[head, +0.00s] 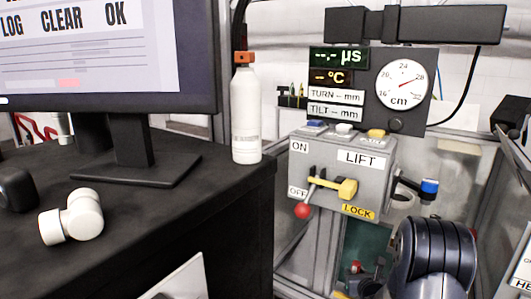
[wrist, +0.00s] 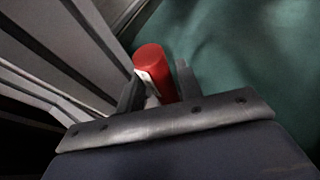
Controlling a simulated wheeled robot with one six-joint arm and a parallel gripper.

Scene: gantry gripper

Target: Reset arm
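In the wrist view, my gripper (wrist: 158,92) has its two dark fingers on either side of a red cylinder (wrist: 153,58). Both fingers appear to touch its sides, and its lower part shows a white patch. In the head view, my dark arm bulges up at the lower right, and my gripper (head: 362,283) is low beside it, partly hidden. A small red end shows there, above a dark green surface (head: 362,240). The grip itself is too small to make out in the head view.
A grey LIFT control box (head: 345,185) with a red-knobbed lever (head: 303,210) and a yellow handle stands just above. A gauge panel (head: 360,90) is behind it. A dark desk (head: 150,240) at left holds a monitor and a white bottle (head: 246,115). Metal frame posts stand close around.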

